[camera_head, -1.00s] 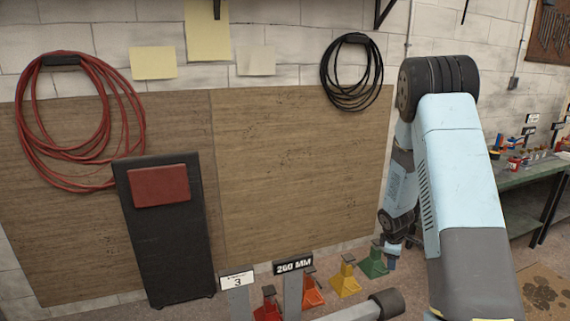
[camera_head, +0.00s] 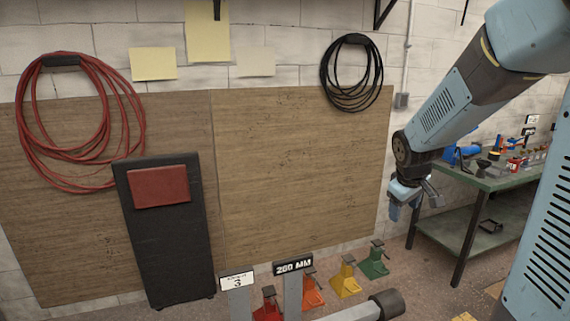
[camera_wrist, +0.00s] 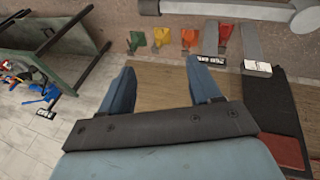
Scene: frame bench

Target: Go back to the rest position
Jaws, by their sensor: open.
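My gripper (camera_head: 404,205) hangs in the air at the right of the head view, in front of the wall and left of the green workbench. In the wrist view my gripper (camera_wrist: 160,82) shows two blue fingers spread wide apart. Nothing is between them. My blue and grey arm reaches down to it from the upper right of the head view.
The green workbench (camera_head: 497,180) with tools stands at right. Red (camera_head: 267,304), orange (camera_head: 312,290), yellow (camera_head: 346,277) and green (camera_head: 375,262) stands are on the floor. A black creeper (camera_head: 170,255) leans on the wooden panel (camera_head: 300,160). Red (camera_head: 30,135) and black (camera_head: 326,75) hoses hang above.

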